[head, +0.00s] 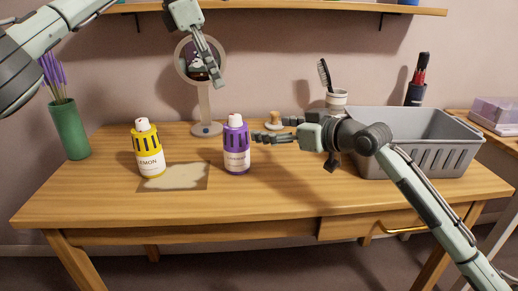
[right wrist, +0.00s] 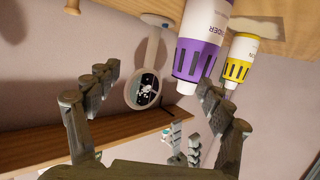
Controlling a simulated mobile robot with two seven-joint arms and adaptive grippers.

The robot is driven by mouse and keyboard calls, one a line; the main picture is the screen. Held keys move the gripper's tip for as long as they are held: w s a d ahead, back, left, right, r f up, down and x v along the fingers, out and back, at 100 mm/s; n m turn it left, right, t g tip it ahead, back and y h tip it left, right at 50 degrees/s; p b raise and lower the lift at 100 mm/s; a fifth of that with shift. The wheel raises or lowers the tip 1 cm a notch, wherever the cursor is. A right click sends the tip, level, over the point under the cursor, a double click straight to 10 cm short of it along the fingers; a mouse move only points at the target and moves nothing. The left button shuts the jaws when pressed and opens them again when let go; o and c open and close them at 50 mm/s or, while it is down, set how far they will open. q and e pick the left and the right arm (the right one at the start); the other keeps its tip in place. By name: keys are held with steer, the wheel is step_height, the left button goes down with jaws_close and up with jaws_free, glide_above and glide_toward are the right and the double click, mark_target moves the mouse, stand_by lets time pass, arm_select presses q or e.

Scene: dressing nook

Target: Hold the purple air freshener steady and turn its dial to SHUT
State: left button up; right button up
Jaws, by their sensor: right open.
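The purple air freshener (head: 236,150) stands upright near the middle of the table. It has a slotted purple collar, a white lower body and a pale cap with a red mark; its dial setting is unreadable. In the right wrist view it appears upside down (right wrist: 199,50), nearer the right-hand finger, its label ending in "NDER". My right gripper (head: 268,137) is open and empty, its fingers pointing left, just right of the purple air freshener. My left gripper (head: 219,80) hangs above and behind it, before the mirror. Its fingers look apart and empty in the right wrist view (right wrist: 185,145).
A round mirror (head: 204,105) stands behind. A grey crate (head: 425,155), a cup with a brush (head: 336,98) and a green vase (head: 70,130) are around. The front table strip is clear.

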mark_target(237, 149)
steer(key=shift+n+g, duration=0.6)
steer(key=shift+g, duration=0.3)
steer(key=s+a+f, duration=0.1)
steer(key=a+f, duration=0.1)
steer(key=s+a+f, duration=0.1)
steer(key=shift+s+a+f, duration=0.15)
steer(key=shift+a+f, duration=0.4)
steer(key=shift+a, duration=0.1)
steer(key=x, duration=0.7)
steer(key=shift+a, duration=0.1)
